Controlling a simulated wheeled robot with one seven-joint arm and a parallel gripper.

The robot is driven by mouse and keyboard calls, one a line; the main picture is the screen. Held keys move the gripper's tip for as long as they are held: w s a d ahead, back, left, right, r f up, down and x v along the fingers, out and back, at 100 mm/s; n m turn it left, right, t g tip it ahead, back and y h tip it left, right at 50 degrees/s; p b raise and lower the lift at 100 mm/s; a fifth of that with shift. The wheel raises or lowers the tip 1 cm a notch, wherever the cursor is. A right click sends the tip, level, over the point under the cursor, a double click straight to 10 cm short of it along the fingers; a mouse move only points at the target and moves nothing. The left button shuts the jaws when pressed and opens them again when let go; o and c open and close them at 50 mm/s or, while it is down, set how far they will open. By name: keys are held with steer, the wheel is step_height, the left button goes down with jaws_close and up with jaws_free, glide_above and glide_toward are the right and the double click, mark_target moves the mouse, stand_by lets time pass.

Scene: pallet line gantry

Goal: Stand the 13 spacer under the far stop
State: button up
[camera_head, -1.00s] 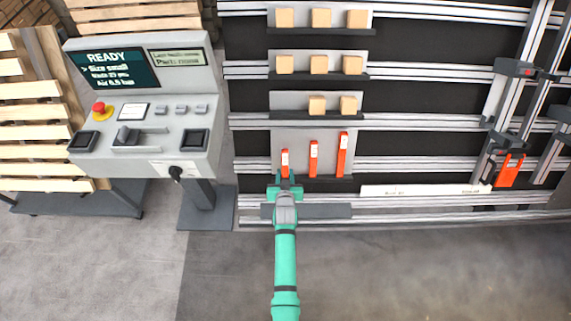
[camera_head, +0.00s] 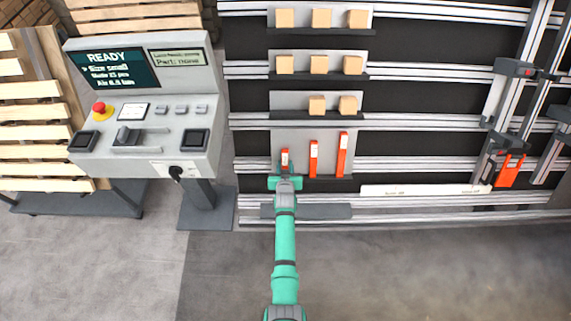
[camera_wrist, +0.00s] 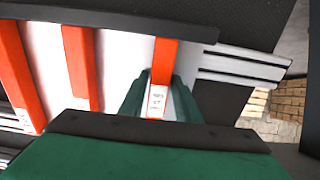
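Three orange spacers of rising height stand against a grey plate in the head view: a short one (camera_head: 285,158), a middle one (camera_head: 313,158) and a tall one (camera_head: 343,155). My gripper (camera_head: 285,174) is at the lower part of the short one. In the wrist view its two green fingers (camera_wrist: 159,100) lie on either side of that spacer (camera_wrist: 164,55), very close to it. Whether they press on it does not show. Its white label is too small to read surely. Dark stop-like blocks (camera_head: 514,68) sit on the upright rails at the right; which is the far stop is unclear.
Wooden blocks (camera_head: 319,64) stand on shelves above the spacers. A white labelled strip (camera_head: 425,190) lies along a lower rail. An orange part (camera_head: 510,171) hangs at the right uprights. A control console (camera_head: 150,125) stands left, reading READY. The floor in front is clear.

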jaws_close()
steer(key=shift+r, duration=0.35)
steer(key=shift+s, duration=0.1)
steer(key=v, duration=1.1)
stand_by(0.6)
